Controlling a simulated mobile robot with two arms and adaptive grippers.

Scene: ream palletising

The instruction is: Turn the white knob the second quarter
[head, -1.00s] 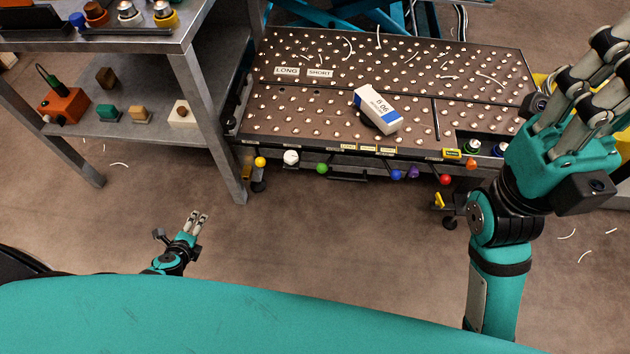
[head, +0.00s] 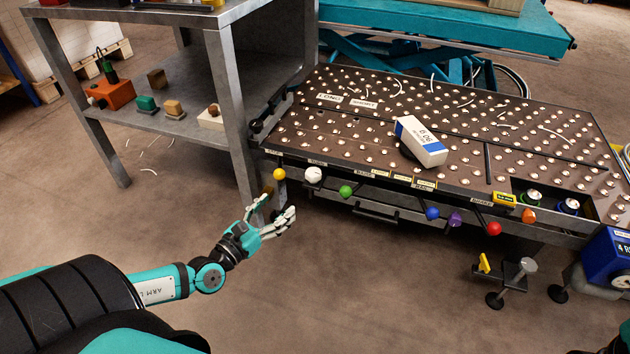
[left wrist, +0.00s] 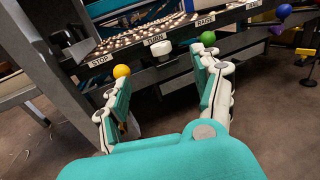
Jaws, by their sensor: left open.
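The white knob (head: 313,175) sits on the front edge of the ball-topped table (head: 460,165), between a yellow knob (head: 279,174) and a green knob (head: 345,191). In the left wrist view the white knob (left wrist: 161,47) is under a label reading TURN. My left gripper (head: 284,218) is open and empty, below and a little left of the white knob, apart from it. In the left wrist view the white knob shows beyond and between the open fingers (left wrist: 160,75). My right gripper is out of view.
Blue (head: 432,213), purple (head: 455,219) and red (head: 494,228) knobs line the same edge farther right. A white and blue ream (head: 421,141) lies on the table. A grey shelf's leg (head: 232,125) stands left of the knobs.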

